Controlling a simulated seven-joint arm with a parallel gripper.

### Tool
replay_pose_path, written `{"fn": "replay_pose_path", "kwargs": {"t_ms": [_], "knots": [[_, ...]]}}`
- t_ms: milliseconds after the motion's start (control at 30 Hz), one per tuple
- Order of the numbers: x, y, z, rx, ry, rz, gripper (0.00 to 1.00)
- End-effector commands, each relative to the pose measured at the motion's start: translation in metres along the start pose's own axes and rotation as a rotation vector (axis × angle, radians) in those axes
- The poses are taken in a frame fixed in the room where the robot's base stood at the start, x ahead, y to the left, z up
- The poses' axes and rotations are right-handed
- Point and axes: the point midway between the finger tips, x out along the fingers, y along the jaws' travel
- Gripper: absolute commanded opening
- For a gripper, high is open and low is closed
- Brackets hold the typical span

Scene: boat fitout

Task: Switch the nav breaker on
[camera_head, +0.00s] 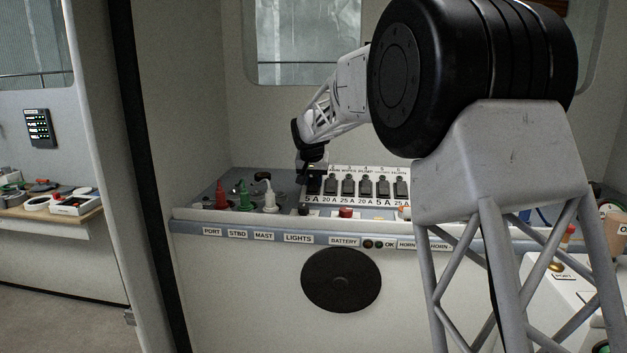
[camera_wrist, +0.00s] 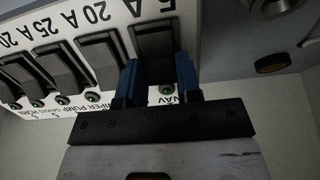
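The nav breaker is a dark rocker (camera_wrist: 155,42) at the end of the breaker row, with "NAV" and "5 A" printed at its ends. It also shows in the head view (camera_head: 313,187), partly under my gripper. My gripper (camera_wrist: 160,76) has two blue fingers standing apart at the NAV end of this rocker, one toward each side. The white panel shows between them, and nothing is held. Whether the fingertips touch the rocker cannot be told. In the head view my gripper (camera_head: 311,172) is directly above the breaker. The rocker's on or off position is unclear.
Several similar breakers (camera_head: 365,187) stand close beside it on the white panel. Red, green and white levers (camera_head: 245,193) stand to the left. A red button (camera_head: 346,212) lies in front. The console front carries labels and a round black disc (camera_head: 341,280).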

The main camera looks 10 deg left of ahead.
Motion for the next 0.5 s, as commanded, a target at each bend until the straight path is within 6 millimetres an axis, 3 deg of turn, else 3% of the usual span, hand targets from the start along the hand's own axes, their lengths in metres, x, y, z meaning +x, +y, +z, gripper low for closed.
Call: {"fn": "replay_pose_path", "kwargs": {"t_ms": [33, 133, 500], "knots": [[-0.0001, 0.0000, 0.0000, 0.000, 0.000, 0.000, 0.21], [-0.0001, 0.0000, 0.0000, 0.000, 0.000, 0.000, 0.08], [0.0007, 0.0006, -0.0034, 0.001, -0.083, 0.001, 0.08]]}}
